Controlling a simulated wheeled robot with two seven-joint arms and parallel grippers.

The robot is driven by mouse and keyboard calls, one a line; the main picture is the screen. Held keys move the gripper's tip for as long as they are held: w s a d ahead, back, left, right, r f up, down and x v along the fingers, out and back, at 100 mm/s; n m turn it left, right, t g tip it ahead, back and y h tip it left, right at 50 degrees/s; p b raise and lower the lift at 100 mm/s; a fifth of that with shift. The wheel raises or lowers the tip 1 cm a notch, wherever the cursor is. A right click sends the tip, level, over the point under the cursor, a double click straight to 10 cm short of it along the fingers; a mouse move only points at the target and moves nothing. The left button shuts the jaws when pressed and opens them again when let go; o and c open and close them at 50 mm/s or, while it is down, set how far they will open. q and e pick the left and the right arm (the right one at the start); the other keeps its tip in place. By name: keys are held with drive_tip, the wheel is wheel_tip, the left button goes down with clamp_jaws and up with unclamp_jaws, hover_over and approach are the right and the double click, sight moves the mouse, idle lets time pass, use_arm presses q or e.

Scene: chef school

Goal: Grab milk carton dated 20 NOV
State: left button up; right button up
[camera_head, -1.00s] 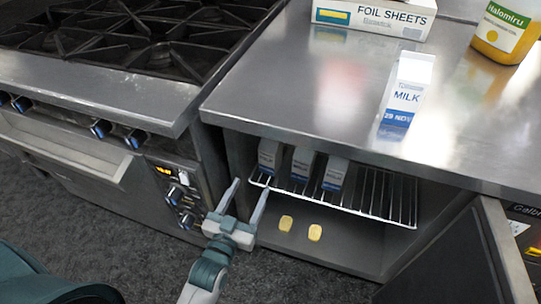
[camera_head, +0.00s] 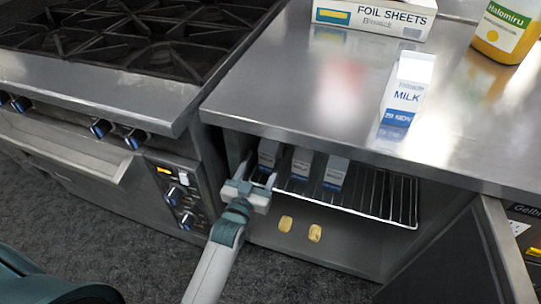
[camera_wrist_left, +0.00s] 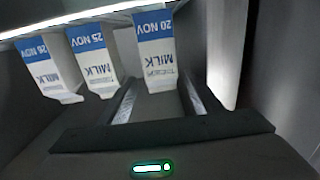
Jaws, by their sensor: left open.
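The milk carton dated 20 NOV (camera_wrist_left: 155,50) appears upside down in the left wrist view, white with a blue band. In the head view it is the leftmost carton (camera_head: 268,153) on the wire rack under the counter. My left gripper (camera_head: 260,169) is open at that carton. In the wrist view its fingers (camera_wrist_left: 158,88) lie on either side of the carton's near end; how deep they reach around it is unclear. Cartons dated 25 NOV (camera_wrist_left: 93,60) and 26 NOV (camera_wrist_left: 48,70) stand beside it. My right gripper is out of view.
The wire rack (camera_head: 375,205) is clear to the right of the cartons. The steel counter (camera_head: 290,95) overhangs it, bearing another milk carton (camera_head: 405,90). Two yellow items (camera_head: 315,233) lie below the rack. An open door (camera_head: 455,260) stands at right, the stove (camera_head: 80,150) at left.

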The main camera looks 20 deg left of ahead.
sight(267, 151)
use_arm(q)
drive_tip(key=shift+w+r, duration=0.25)
drive_tip(key=shift+w, duration=0.3)
drive_tip(key=shift+w+r, duration=0.15)
drive_tip(key=shift+w, duration=1.9)
drive_tip(key=shift+d, duration=0.1)
drive_tip(key=shift+c, duration=0.7)
drive_tip(key=c, duration=1)
drive_tip(key=shift+r, duration=0.1)
drive_tip(key=shift+c, duration=0.5)
